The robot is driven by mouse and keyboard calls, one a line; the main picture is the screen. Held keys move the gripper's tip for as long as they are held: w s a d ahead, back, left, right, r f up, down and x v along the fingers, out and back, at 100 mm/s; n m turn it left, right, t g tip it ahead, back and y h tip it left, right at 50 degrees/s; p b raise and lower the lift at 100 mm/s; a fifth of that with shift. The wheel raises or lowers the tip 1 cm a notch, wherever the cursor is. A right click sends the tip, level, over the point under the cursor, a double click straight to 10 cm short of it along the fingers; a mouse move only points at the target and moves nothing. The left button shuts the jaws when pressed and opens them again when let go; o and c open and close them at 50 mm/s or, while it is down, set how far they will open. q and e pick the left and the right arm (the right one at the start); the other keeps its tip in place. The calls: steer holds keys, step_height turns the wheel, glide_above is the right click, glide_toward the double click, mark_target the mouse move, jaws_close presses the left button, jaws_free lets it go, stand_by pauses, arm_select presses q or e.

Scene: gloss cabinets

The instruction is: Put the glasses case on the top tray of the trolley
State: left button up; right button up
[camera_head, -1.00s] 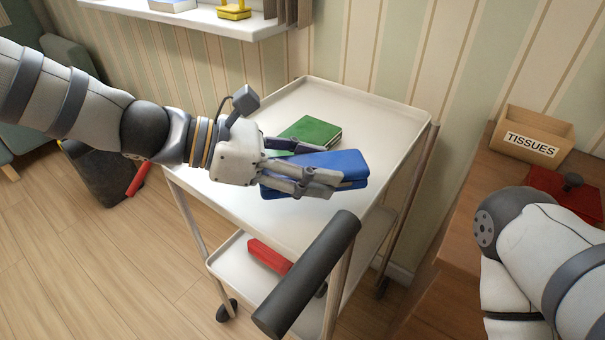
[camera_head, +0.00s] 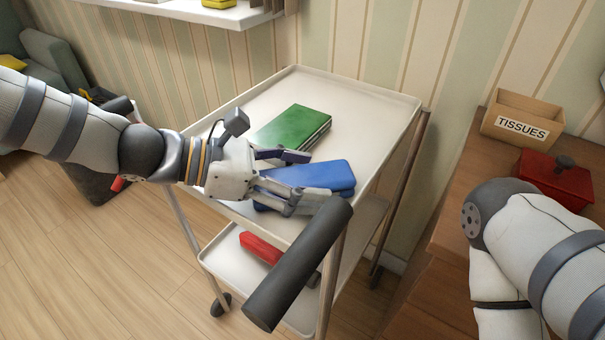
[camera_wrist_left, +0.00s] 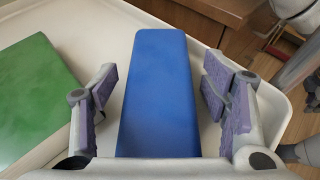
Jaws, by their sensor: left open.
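The blue glasses case (camera_head: 312,177) lies on the top tray (camera_head: 366,103) of the trolley, near its front edge beside the dark push handle. My left gripper (camera_head: 296,178) is open around the case. In the left wrist view the blue case (camera_wrist_left: 160,88) lies between the two spread fingers (camera_wrist_left: 163,100), with a gap on each side. The green book (camera_head: 293,128) lies on the same tray, behind the case. My right gripper is out of view; only part of my right arm shows at the right.
The trolley's dark handle (camera_head: 299,262) rises in front of the tray. A red object (camera_head: 260,247) is on the lower shelf. At the right, a wooden cabinet top holds a tissues box (camera_head: 522,118) and a red lidded box (camera_head: 556,180). The back of the tray is clear.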

arm_select(q)
steer(key=shift+a+r, duration=0.15)
steer(key=shift+r, duration=0.1)
steer(key=p+v, duration=0.2)
steer(key=v, duration=0.9)
steer(key=shift+r, duration=0.15)
steer(key=shift+a, duration=0.35)
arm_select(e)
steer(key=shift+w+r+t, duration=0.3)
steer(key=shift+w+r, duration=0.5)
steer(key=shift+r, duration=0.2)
